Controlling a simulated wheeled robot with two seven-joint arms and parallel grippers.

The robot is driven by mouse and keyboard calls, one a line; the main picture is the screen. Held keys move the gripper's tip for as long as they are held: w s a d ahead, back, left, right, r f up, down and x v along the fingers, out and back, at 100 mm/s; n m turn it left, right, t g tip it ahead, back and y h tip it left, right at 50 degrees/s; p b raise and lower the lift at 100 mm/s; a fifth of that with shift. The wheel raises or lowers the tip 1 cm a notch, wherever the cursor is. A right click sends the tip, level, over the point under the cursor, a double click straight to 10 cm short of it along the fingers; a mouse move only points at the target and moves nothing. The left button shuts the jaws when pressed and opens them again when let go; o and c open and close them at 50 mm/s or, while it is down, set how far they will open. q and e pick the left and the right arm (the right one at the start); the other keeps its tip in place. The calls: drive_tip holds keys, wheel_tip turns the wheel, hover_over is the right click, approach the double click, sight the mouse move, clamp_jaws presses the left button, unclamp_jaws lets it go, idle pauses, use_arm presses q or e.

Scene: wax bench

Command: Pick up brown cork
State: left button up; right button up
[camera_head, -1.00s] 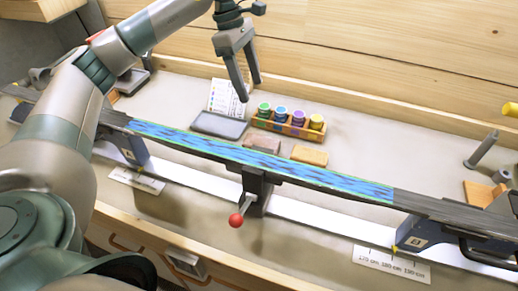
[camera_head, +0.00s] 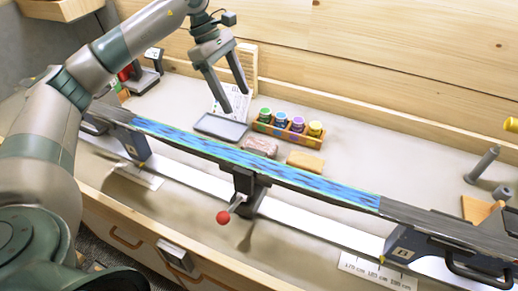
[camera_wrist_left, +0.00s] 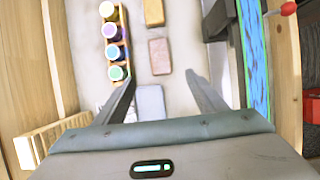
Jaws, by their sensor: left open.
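A tan-brown block (camera_head: 305,160), which looks like cork, lies on the bench behind the blue-patterned ski (camera_head: 240,157). It also shows at the top of the left wrist view (camera_wrist_left: 154,12). A pinkish-brown block (camera_head: 260,147) lies just left of it and shows in the wrist view (camera_wrist_left: 160,56). I cannot tell for certain which one is the brown cork. My left gripper (camera_head: 237,101) is open and empty, above the bench and up-left of both blocks. In the wrist view, its fingers (camera_wrist_left: 161,75) point towards the pinkish block. My right gripper is not in view.
A wooden rack (camera_head: 287,133) of several coloured jars stands behind the blocks. A grey flat pad (camera_head: 220,128) lies left of them. The ski rests in a vise with a red-knobbed lever (camera_head: 223,217) in front.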

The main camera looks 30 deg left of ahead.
use_arm(q)
drive_tip(key=p, duration=0.4)
hover_over(257, 145)
drive_tip(key=a, duration=0.2)
drive_tip(key=f, duration=1)
drive_tip(key=shift+a+f, duration=0.2)
drive_tip(key=shift+d+f, duration=0.1)
drive_tip(key=shift+f, duration=0.2)
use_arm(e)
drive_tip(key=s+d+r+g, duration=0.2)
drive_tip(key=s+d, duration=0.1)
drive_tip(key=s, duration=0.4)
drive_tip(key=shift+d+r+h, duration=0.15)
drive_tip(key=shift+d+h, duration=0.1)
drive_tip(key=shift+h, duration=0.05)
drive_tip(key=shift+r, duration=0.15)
use_arm(q)
drive_tip(key=shift+p+x, duration=0.85)
drive_tip(key=shift+p, duration=0.3)
drive_tip(key=shift+p+x, duration=0.55)
drive_tip(key=shift+x, duration=0.5)
drive_tip(key=shift+d+f, duration=0.2)
drive_tip(key=shift+f, duration=0.45)
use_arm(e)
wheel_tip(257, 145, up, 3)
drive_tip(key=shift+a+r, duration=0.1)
